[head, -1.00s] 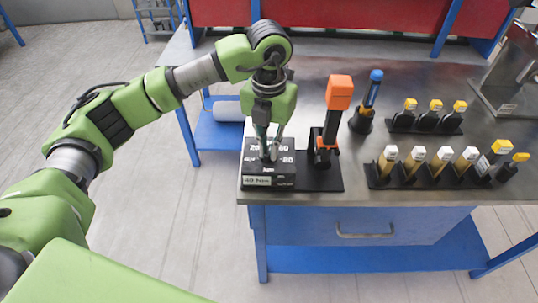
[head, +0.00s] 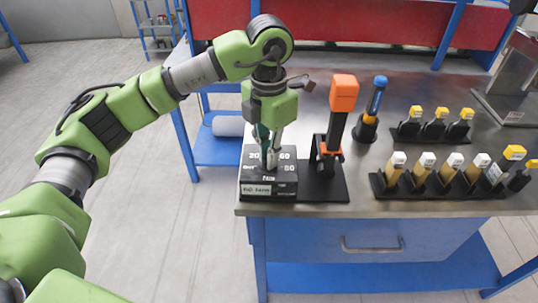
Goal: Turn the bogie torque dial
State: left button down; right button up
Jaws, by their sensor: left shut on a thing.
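The bogie torque dial is a black box (head: 284,187) with white numbers on its top and a white label on its front. It stands at the near left corner of the steel workbench (head: 400,87). My left gripper (head: 271,163) points down onto the top of the box, its fingers shut on the dial's knob at the middle of the numbers. The fingers hide most of the knob, and the dial's setting cannot be read. My right gripper is not in view.
An orange-headed tool (head: 342,97) stands in a black holder just right of the box. Behind it is a blue-topped tool (head: 373,100). Black racks (head: 430,192) with several yellow- and white-capped pieces stand to the right. The bench's front edge is close to the box.

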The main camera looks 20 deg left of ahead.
pick_arm(q)
jog(key=shift+w+r, duration=0.1)
jog(key=c, duration=2.1)
grip_release()
jog(key=shift+c, duration=0.2)
notch_tip(320, 180, up, 12)
